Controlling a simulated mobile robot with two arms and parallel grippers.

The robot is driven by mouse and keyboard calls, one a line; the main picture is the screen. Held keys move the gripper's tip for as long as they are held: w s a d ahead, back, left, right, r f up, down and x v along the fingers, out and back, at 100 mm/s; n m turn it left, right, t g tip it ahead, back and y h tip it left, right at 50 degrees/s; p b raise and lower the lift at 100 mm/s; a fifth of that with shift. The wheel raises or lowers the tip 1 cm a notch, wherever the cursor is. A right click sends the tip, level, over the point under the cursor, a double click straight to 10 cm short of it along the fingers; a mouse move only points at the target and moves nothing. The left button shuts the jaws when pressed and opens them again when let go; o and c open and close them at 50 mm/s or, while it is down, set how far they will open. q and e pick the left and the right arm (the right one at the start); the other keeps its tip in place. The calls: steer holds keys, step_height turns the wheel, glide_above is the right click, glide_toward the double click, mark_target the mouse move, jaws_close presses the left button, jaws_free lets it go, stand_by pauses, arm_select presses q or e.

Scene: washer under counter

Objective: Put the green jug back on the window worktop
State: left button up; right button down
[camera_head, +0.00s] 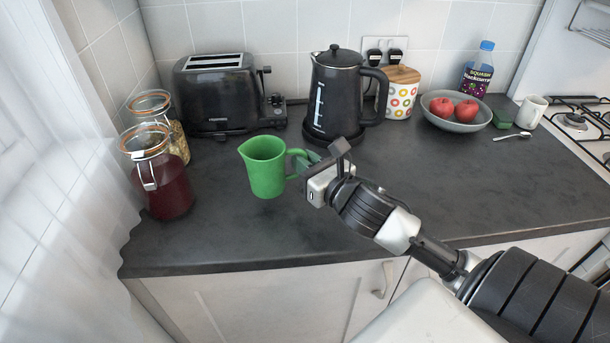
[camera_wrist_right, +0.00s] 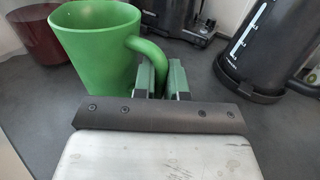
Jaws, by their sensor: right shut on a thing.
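The green jug (camera_head: 264,169) is upright over the dark worktop (camera_head: 245,238), in front of the toaster and to the right of the glass jars. I cannot tell whether its base touches the worktop. My right gripper (camera_head: 304,165) comes in from the right and is shut on the jug's handle. In the right wrist view the jug (camera_wrist_right: 98,50) fills the upper left, and the fingers (camera_wrist_right: 163,75) close around the lower part of its handle. My left gripper is in neither view.
A jar of dark red contents (camera_head: 167,185) stands left of the jug, with another jar (camera_head: 154,112) behind it. The toaster (camera_head: 217,95) and black kettle (camera_head: 333,98) stand behind. A fruit bowl (camera_head: 455,124) is farther right. The worktop's front middle is clear.

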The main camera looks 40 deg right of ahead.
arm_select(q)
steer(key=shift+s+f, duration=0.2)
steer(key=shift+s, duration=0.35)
arm_select(e)
steer(key=shift+f, duration=1.95)
steer(key=shift+f, duration=0.15)
steer(key=c, duration=1.2)
jaws_free()
steer(key=shift+o, duration=0.2)
steer(key=shift+s+r, duration=0.1)
steer(key=shift+r, duration=0.1)
steer(key=s+b, duration=0.1)
steer(key=s, duration=0.9)
steer(key=shift+s+d+f+b, duration=0.15)
steer(key=shift+s+d+b, duration=0.05)
steer(key=shift+s+b, duration=0.2)
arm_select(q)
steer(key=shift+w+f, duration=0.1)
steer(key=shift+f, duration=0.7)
arm_select(e)
steer(key=shift+s, duration=0.6)
